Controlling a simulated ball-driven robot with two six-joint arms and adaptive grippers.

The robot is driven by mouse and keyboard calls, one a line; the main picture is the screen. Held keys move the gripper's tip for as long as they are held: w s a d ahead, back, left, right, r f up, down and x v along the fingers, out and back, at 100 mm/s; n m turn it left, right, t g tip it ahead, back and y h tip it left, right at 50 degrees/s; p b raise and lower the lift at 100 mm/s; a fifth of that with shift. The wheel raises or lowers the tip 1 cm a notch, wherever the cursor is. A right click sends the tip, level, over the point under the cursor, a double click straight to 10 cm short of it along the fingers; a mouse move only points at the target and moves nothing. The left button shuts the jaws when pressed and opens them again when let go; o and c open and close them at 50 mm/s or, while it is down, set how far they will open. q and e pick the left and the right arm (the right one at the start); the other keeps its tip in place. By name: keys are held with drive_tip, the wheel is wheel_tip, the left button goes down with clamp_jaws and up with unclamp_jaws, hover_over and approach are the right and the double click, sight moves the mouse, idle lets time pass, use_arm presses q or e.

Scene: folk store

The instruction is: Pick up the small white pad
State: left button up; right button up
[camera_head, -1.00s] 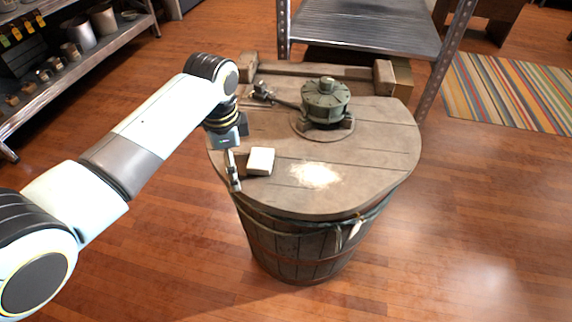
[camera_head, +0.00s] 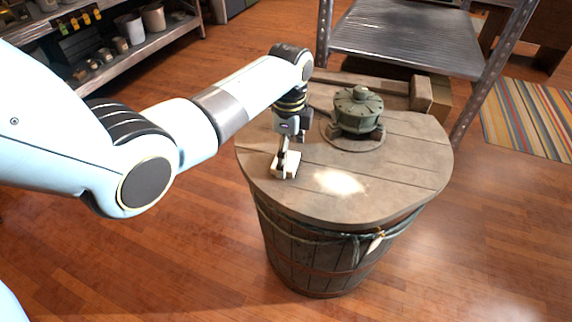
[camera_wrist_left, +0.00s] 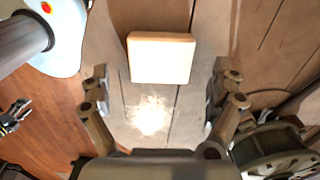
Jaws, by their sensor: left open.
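The small white pad (camera_head: 278,170) lies on the round wooden barrel top (camera_head: 400,180), partly hidden behind my left gripper's fingers in the head view. In the left wrist view the pad (camera_wrist_left: 160,58) shows whole as a cream-white block. My left gripper (camera_head: 286,168) points down over the pad and is open. In the left wrist view the left gripper (camera_wrist_left: 158,90) has its fingers wide apart, with the pad between and beyond them. I cannot tell whether a finger touches it. What looks like my right gripper (camera_wrist_left: 15,115) shows small at the left wrist view's edge.
A pale powdery patch (camera_head: 340,182) lies right of the pad on the barrel top. A green-grey metal device (camera_head: 358,112) stands behind it. A metal shelf rack (camera_head: 405,40) rises behind the barrel. The front right of the top is clear.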

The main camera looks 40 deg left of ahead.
use_arm(q)
drive_tip(key=shift+f, duration=0.85)
drive_tip(key=c, duration=0.9)
drive_tip(key=shift+r, duration=0.1)
wheel_tip(320, 180, up, 4)
drive_tip(key=shift+r+p, duration=0.2)
drive_tip(key=shift+p, duration=0.35)
drive_tip(key=s+d+r, duration=0.1)
drive_tip(key=d+r, duration=0.1)
drive_tip(key=d, duration=0.1)
drive_tip(key=s+d+r+p, duration=0.1)
drive_tip(key=d+r, duration=0.1)
drive_tip(key=d, duration=0.2)
drive_tip(key=s+d+r, duration=0.1)
drive_tip(key=d+r, duration=0.1)
drive_tip(key=d, duration=0.2)
drive_tip(key=shift+s+r+p, duration=0.25)
drive_tip(key=shift+s+p, duration=0.05)
